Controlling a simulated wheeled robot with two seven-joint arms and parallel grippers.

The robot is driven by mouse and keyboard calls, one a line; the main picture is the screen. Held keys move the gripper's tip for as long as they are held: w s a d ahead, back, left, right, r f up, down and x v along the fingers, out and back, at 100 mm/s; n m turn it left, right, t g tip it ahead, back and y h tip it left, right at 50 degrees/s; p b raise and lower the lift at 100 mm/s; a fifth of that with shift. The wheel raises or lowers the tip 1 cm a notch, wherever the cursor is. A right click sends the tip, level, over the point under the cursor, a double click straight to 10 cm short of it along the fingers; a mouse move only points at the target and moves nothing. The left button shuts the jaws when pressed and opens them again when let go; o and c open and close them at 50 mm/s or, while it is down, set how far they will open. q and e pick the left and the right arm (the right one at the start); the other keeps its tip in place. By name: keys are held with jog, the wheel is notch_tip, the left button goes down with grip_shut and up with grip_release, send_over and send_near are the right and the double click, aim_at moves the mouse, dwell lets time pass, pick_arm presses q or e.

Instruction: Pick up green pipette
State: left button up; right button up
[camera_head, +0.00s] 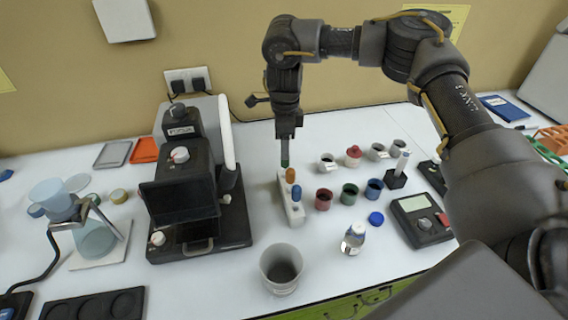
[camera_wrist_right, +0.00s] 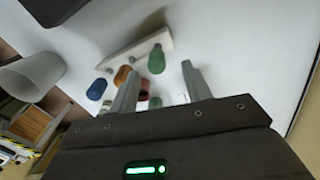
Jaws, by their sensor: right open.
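The green pipette (camera_head: 285,163) stands in a white rack (camera_head: 293,213), at its far end. Its green top also shows in the right wrist view (camera_wrist_right: 156,60), just ahead of the gap between my fingers. My right gripper (camera_head: 285,150) points down right above the green pipette; in the wrist view the gripper (camera_wrist_right: 160,76) is open, with nothing between its fingers. An orange pipette (camera_head: 291,175) and a blue pipette (camera_head: 296,192) stand in the same rack, nearer the front. The green pipette's lower part is hidden. My left gripper is not in view.
A black instrument (camera_head: 180,205) stands left of the rack. A grey beaker (camera_head: 281,270) stands in front. Right of the rack are red (camera_head: 324,199), green (camera_head: 349,194) and blue (camera_head: 373,190) pots, a small bottle (camera_head: 353,239) and a meter (camera_head: 422,220).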

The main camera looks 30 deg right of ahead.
jog(key=shift+s+r, duration=0.1)
jog(key=shift+s, duration=0.15)
jog(key=shift+s+f, duration=0.15)
jog(key=shift+f, duration=0.1)
jog(key=f, duration=0.2)
jog(key=f+p, duration=0.1)
jog(key=shift+w+f, duration=0.2)
jog(key=shift+f, duration=0.2)
jog(key=shift+s+f, duration=0.1)
jog(key=shift+f, duration=0.3)
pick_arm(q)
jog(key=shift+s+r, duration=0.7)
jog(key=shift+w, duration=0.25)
pick_arm(e)
jog(key=c, duration=0.7)
